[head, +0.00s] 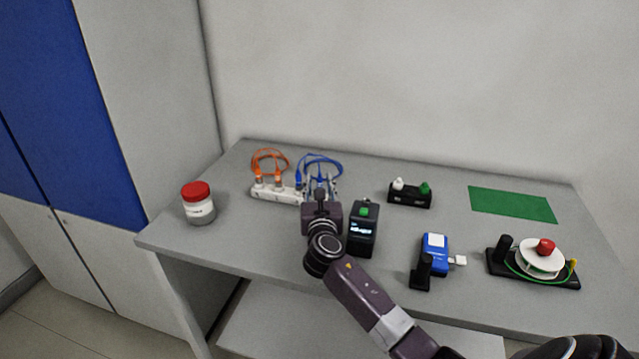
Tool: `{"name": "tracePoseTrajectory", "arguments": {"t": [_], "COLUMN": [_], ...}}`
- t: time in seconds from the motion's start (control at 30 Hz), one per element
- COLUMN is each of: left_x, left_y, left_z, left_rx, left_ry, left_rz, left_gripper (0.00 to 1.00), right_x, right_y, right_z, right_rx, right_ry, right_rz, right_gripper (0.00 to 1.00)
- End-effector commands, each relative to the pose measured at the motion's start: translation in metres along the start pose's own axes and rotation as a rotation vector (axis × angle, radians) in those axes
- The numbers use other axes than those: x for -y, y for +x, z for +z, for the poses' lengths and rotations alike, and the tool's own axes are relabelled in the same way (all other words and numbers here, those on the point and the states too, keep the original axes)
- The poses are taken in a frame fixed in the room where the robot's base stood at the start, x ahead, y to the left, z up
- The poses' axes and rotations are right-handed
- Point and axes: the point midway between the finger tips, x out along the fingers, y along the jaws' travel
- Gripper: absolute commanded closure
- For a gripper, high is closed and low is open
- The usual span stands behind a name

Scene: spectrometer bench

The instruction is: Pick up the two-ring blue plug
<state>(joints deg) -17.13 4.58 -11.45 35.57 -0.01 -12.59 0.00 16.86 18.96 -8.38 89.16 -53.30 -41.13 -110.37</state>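A blue cable (322,158) arches at the back of the bench above a white socket strip (265,193). One blue plug (299,180) shows in the strip at the cable's left end. The cable's other end goes down behind my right gripper (321,184), which hides the plug there. The rings on the blue plugs are too small to count. My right gripper reaches over the right part of the strip. Its finger parts show on both sides, but the tips and anything between them are unclear. My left gripper is not in view.
An orange cable (270,152) has two plugs in the strip's left part. A black device with a green button (363,229) stands close right of my gripper. Further right are a black two-knob block (409,197), blue device (434,251), reel (541,262) and green mat (512,204). A red-lidded jar (198,205) stands left.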

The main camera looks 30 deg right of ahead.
Motion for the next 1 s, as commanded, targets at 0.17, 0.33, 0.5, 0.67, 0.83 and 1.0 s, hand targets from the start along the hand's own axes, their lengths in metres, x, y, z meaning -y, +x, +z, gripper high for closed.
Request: {"name": "tracePoseTrajectory", "arguments": {"t": [0.17, 0.33, 0.5, 0.67, 0.83, 1.0], "left_x": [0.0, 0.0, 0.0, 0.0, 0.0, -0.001], "left_y": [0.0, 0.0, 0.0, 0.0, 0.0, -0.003], "left_z": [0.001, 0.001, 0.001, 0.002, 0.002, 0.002], "left_rx": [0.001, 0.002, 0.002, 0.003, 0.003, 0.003], "left_ry": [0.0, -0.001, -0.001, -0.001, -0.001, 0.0], "left_rz": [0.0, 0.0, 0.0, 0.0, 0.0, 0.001], "left_gripper": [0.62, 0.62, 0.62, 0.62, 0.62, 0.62], "right_x": [0.0, 0.0, 0.0, 0.0, 0.0, 0.001], "right_y": [0.002, 0.002, 0.002, 0.002, 0.002, 0.002], "right_z": [-0.001, 0.0, 0.0, 0.0, 0.0, 0.01], "right_rx": [0.0, 0.0, 0.0, 0.0, 0.0, 0.003], "right_ry": [0.0, 0.0, 0.0, 0.0, 0.0, 0.001], "right_rz": [0.0, 0.0, 0.0, 0.0, 0.0, -0.001], "right_gripper": [0.7, 0.8, 0.99, 1.0, 1.0, 1.0]}}
